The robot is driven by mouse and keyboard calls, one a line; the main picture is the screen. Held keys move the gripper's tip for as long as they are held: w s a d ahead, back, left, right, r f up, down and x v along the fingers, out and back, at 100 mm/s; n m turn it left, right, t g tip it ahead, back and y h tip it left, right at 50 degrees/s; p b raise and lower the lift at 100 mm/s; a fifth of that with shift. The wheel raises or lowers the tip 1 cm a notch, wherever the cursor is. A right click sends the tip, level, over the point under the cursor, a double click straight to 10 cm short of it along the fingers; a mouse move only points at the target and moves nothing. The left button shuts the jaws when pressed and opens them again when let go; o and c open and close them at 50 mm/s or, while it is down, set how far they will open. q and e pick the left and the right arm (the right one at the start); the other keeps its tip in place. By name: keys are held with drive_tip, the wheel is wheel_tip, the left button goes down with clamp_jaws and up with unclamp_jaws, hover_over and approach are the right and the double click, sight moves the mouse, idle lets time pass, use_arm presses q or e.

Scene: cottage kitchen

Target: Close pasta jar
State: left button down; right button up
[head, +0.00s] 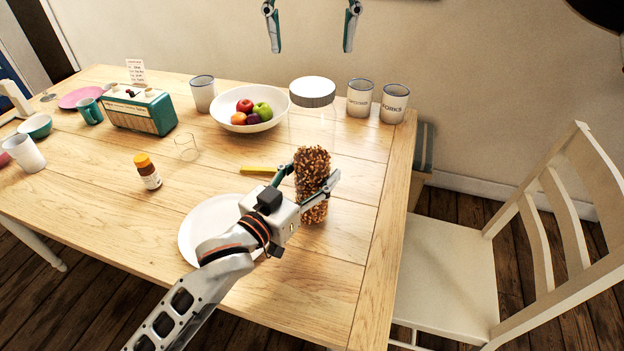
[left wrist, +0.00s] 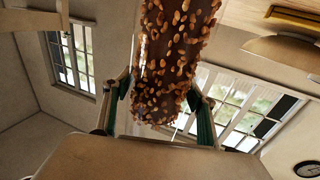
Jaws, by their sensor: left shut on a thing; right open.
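The pasta jar (head: 313,185) is a tall clear glass with brown, nut-like contents in its lower part. A grey metallic lid (head: 312,92) is at its top; I cannot tell whether it is fully seated. My left gripper (head: 310,180) is shut around the jar's filled lower part, one finger on each side. The left wrist view shows the speckled contents (left wrist: 172,60) between the fingers (left wrist: 160,110). My right gripper (head: 312,28) is open and empty at the top of the head view, apart from the lid.
A white plate (head: 200,232) lies under my left arm, with a yellow item (head: 258,170) behind it. A pill bottle (head: 147,172), glass (head: 186,148) and radio (head: 140,112) are left. The right table edge is clear.

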sight(312, 86)
drive_tip(key=n, duration=0.5)
drive_tip(key=shift+r, duration=0.3)
drive_tip(key=shift+f, duration=4)
drive_tip(key=shift+c, duration=0.4)
drive_tip(key=c, duration=1.1)
drive_tip(key=o, duration=1.3)
